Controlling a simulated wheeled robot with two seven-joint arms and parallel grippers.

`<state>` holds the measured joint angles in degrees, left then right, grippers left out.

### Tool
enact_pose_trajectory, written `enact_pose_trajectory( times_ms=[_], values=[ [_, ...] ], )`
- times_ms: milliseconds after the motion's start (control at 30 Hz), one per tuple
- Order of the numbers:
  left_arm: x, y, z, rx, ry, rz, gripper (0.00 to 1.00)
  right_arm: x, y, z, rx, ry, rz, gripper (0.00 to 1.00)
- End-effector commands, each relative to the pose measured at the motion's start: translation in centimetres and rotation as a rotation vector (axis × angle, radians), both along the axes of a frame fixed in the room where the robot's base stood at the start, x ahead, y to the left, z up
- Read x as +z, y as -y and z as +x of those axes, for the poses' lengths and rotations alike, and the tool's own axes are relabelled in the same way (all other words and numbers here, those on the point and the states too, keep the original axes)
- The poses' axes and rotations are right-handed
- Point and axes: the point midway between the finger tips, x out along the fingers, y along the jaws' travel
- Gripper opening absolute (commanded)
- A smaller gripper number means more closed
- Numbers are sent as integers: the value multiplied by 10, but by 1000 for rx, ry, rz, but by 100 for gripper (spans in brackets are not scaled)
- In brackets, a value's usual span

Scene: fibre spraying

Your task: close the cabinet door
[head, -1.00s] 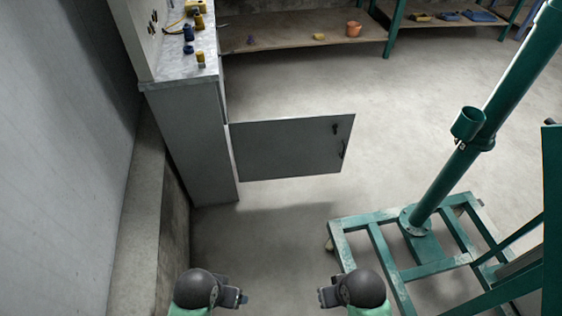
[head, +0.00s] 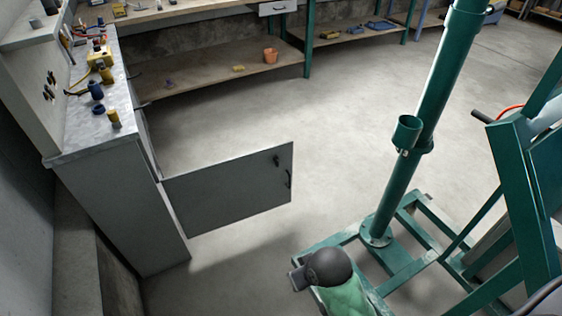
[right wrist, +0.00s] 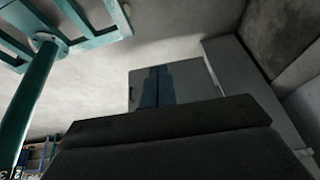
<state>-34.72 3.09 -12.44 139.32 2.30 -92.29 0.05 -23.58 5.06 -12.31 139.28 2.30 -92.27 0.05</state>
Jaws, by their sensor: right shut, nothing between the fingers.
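The grey cabinet (head: 125,215) stands at the left in the head view. Its door (head: 230,190) is wide open, swung out to the right. A dark handle (head: 288,180) and a small dark latch (head: 277,160) sit near the door's free edge. My right gripper (head: 296,278) is shut and empty, in front of the door and apart from it. In the right wrist view the door (right wrist: 195,85) shows beyond the dark gripper body, with a dark shadow-like shape on it. The cabinet (right wrist: 240,75) is to its right. My left gripper is out of view.
A green metal frame with a tall post (head: 400,190) stands on the floor to the right, close to my right arm. A concrete wall lies along the left. Bottles and tools stand on the cabinet top (head: 95,130). The floor (head: 340,110) beyond the door is clear.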

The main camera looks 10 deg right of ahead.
Motion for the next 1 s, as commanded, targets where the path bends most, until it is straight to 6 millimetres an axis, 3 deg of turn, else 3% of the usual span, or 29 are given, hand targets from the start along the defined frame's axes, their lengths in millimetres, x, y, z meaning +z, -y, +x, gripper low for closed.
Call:
enact_pose_trajectory(
  times_ms=[33, 200, 433, 567, 800, 900, 1000],
  values=[
    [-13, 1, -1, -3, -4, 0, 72, -2, 3, 19, 5, 31, -12, 0],
    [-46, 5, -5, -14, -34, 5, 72, -7, 14, 76, 19, 91, -56, 0],
    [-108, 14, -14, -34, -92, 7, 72, -32, 32, 160, 36, 137, -110, 0],
    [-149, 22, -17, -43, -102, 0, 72, -50, 44, 220, 44, 191, -122, 0],
    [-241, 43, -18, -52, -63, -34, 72, -91, 79, 351, 48, 367, -93, 0],
    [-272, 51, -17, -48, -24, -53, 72, -110, 95, 393, 40, 450, -61, 0],
    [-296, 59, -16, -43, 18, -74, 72, -131, 111, 421, 27, 527, -24, 0]
  ],
)
